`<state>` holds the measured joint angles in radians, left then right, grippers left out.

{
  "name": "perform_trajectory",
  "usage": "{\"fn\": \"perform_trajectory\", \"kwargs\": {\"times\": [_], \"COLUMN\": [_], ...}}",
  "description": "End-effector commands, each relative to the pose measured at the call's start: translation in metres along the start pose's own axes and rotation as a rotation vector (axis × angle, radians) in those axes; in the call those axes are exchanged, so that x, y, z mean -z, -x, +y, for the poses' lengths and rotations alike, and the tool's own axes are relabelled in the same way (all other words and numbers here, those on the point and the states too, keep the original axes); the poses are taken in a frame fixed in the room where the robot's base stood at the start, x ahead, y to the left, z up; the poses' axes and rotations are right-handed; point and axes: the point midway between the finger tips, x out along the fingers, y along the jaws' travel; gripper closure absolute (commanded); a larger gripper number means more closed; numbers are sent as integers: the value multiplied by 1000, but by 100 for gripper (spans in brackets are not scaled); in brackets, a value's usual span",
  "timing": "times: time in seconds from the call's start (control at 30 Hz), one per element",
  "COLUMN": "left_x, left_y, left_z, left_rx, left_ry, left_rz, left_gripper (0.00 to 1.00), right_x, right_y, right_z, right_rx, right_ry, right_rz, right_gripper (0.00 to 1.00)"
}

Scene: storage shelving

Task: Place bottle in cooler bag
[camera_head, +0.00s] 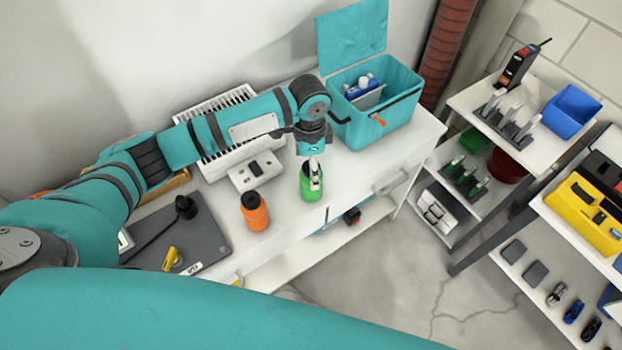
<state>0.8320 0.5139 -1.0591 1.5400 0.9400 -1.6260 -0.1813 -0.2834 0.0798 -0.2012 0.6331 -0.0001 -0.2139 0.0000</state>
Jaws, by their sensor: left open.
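The teal cooler bag (400,120) stands at the far end of the white bench with its lid (350,35) raised against the wall. Some blue and white items show inside it. A green bottle (308,192) stands upright on the bench in front of the bag. An orange bottle (255,212) with a dark cap stands to its left. My left gripper (314,176) points down at the top of the green bottle, with its fingers open. They overlap the bottle top in the picture, and I cannot tell whether they touch it. My right gripper is out of view.
A white radiator-like unit (212,112) and a small white box (254,172) sit behind the bottles. A dark grey scale or mat (185,240) lies at left. Shelves with a blue bin (571,110) and a yellow case (585,215) stand at right.

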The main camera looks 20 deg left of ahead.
Motion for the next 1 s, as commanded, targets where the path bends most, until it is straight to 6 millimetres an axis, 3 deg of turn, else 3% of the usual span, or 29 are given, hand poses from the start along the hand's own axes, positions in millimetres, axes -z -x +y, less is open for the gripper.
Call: {"fn": "perform_trajectory", "kwargs": {"times": [0.13, 0.3, 0.43, 0.63, 1.0], "left_x": [2, 3, 3, 3, 3], "left_y": [-18, -42, -50, -50, -50], "left_z": [0, -1, -2, -1, -1], "left_rx": [-3, -2, 0, 0, 0], "left_ry": [0, 0, -1, -1, -1], "left_rz": [-4, -3, -1, 0, 0], "left_gripper": [16, 16, 16, 16, 65], "right_x": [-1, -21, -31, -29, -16], "right_y": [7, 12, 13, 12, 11], "right_z": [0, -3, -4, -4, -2], "right_rx": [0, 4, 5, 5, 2], "right_ry": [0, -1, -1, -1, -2], "right_rz": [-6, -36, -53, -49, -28], "right_gripper": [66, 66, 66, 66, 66]}}
